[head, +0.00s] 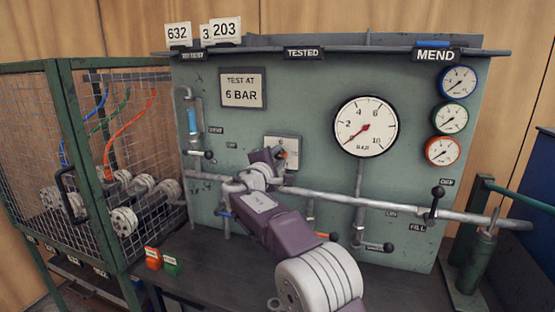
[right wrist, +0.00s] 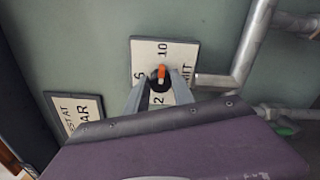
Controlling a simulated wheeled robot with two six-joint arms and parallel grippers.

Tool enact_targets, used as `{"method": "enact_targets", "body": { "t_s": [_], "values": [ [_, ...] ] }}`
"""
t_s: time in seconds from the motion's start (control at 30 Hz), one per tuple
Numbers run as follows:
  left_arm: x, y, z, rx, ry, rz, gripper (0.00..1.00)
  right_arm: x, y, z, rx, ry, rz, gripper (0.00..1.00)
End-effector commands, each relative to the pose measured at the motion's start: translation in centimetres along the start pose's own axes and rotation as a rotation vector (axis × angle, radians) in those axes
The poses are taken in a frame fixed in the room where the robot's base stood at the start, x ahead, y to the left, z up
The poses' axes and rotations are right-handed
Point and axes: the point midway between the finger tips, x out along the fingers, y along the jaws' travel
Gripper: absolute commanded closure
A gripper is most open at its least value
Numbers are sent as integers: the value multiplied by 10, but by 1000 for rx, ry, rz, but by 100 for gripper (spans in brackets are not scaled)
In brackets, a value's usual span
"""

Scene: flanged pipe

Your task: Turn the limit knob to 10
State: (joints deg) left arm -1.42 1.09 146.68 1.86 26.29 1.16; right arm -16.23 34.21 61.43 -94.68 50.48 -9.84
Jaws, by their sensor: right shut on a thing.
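The limit knob (right wrist: 160,80) is black with an orange pointer, on a white plate (right wrist: 177,55) marked 2, 6 and 10. In the right wrist view the plate is turned, with the 10 at the top, and the orange pointer lies on the side facing the 10. I cannot tell if it is exactly on the mark. My right gripper (head: 279,157) is shut on the knob, with a finger on either side. In the head view the gripper hides most of the plate (head: 283,140); its 6 shows at the top. My left gripper is in neither view.
A long grey pipe (head: 370,202) crosses the panel just below my right gripper. A large gauge (head: 365,127) reads near the low end. Lever handles (head: 437,193) stick out at the right. A mesh cage (head: 90,150) stands at the left. Small orange and green tags (head: 153,257) stand on the bench.

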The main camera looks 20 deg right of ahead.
Motion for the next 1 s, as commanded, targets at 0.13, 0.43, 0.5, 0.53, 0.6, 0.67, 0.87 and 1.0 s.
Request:
{"method": "enact_targets", "body": {
  "t_s": [0.13, 0.43, 0.5, 0.53, 0.6, 0.67, 0.87, 1.0],
  "values": [
    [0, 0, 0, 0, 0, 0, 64, 0, -1, 0, 3, 0, -2, 100],
    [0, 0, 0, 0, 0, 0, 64, 0, 0, 0, 1, 0, -1, 49],
    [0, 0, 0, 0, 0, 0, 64, 0, 0, 0, 1, 0, -1, 49],
    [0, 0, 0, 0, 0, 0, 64, 0, 0, 0, 1, 0, -1, 49],
    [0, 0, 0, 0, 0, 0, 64, 0, 0, 0, 1, 0, -1, 49],
    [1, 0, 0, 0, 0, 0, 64, -3, 0, 0, 0, 1, 0, 49],
    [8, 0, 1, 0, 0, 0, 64, -43, -1, -1, 1, 4, 1, 49],
    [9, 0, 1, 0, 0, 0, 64, -72, 0, 0, 2, 3, 1, 49]
  ]
}}
